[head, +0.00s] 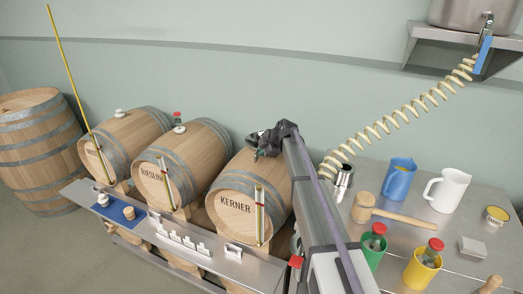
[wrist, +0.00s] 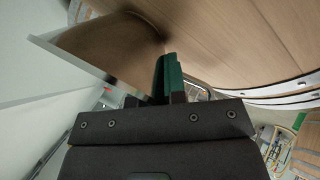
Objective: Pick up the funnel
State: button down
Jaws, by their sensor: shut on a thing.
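My gripper (head: 262,148) is low over the top of the barrel marked KERNER (head: 240,190) in the head view. In the wrist view its dark green fingertips (wrist: 167,78) are close together over the barrel wood. A brownish shiny form with a pale straight edge, by its look the steel funnel (wrist: 112,48) mirroring the wood, lies against the fingertips and spreads to the left. My gripper appears shut on it. In the head view the funnel cannot be made out at the dark gripper. Whether it touches the barrel cannot be told.
The RIESLING barrel (head: 190,160) stands to the left, behind a steel rail (head: 190,247). On the steel table at right are a mallet (head: 365,205), a blue jug (head: 398,180), a white jug (head: 448,190) and a steel vessel (head: 343,178) by the coiled hose (head: 400,118).

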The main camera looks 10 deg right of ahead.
notch_tip(320, 180, up, 10)
jog(key=p, duration=1)
jog(key=shift+r, duration=0.15)
jog(key=c, duration=1.8)
grip_release()
jog(key=shift+f, duration=0.2)
grip_shut()
